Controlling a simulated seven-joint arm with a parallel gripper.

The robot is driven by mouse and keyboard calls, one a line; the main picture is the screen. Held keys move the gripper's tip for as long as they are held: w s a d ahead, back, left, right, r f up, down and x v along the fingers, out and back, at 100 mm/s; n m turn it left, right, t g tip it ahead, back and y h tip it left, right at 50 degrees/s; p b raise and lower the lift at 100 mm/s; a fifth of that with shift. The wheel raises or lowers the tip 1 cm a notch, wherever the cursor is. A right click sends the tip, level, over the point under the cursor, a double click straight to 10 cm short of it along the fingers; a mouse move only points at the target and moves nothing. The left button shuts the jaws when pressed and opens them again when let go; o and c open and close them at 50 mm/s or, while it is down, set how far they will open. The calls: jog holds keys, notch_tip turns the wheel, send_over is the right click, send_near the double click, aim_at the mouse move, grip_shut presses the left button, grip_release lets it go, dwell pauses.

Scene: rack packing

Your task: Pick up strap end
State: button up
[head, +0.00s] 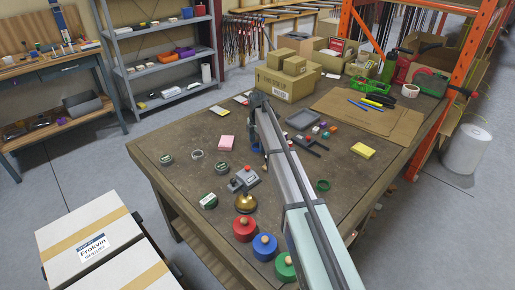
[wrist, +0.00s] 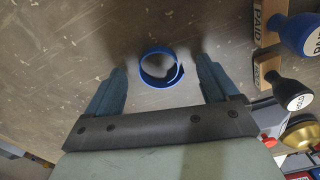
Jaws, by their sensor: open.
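A small blue coiled strip, which I take to be the strap end (wrist: 143,68), lies on the brown tabletop in the wrist view. It forms a ring with an overlapping end at its right side. My gripper (wrist: 162,82) is open, with one blue-grey finger to the left of the coil and one to the right. There is a gap on both sides, and the coil is near the fingertips. I cannot tell the height of the fingertips above the table.
The tabletop left of the coil is clear in the wrist view.

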jog(key=shift+f, duration=0.4)
jog(key=shift+c, duration=0.5)
jog(key=c, duration=1)
jog(key=shift+r, duration=0.15)
